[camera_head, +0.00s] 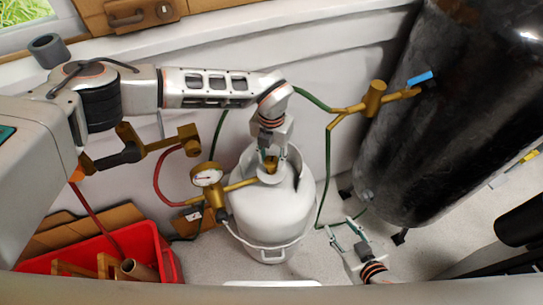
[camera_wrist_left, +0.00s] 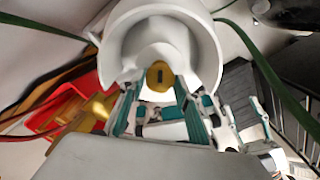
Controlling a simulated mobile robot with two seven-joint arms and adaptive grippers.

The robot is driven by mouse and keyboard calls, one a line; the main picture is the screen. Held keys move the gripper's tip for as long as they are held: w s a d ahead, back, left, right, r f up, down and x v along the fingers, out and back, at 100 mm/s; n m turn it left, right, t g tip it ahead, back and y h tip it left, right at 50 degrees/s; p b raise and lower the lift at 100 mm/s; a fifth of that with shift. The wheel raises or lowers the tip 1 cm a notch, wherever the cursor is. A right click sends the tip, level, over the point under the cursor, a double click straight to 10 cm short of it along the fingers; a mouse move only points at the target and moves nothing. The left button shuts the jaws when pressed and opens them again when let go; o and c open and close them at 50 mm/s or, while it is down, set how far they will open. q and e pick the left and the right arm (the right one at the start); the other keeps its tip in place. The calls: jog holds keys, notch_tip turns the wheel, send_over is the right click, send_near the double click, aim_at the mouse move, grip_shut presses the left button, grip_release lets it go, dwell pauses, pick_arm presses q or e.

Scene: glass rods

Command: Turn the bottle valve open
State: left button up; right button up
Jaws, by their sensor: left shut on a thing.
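The white gas bottle (camera_head: 267,215) stands upright on the floor in the middle of the head view; its round white collar (camera_wrist_left: 208,50) fills the top of the left wrist view. The brass bottle valve (camera_wrist_left: 160,75) sits at the top of the bottle, inside the collar. My left gripper (camera_head: 270,158) reaches down from above and is shut on the valve, its fingers on both sides of it; they partly hide the valve in the head view. My right gripper (camera_head: 342,229) is low beside the bottle, to its right, with its fingers apart and empty.
A brass regulator with a gauge (camera_head: 206,175) and red hose is left of the bottle. A large black tank (camera_head: 440,110) stands right, with a brass, blue-handled valve (camera_head: 374,98) and green hose. A red crate (camera_head: 165,262) is lower left.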

aim_at(271, 161)
pick_arm(q)
jog(key=n+p, duration=0.1)
jog(key=n, duration=0.5)
jog(key=shift+r+n, duration=0.1)
jog(key=shift+n, duration=0.2)
jog(key=n+p, duration=0.1)
jog(key=n, duration=0.5)
jog(key=shift+w, duration=0.1)
jog(key=shift+n, duration=0.3)
jog(key=o, duration=1.1)
notch_tip(271, 161, up, 12)
dwell(0.4)
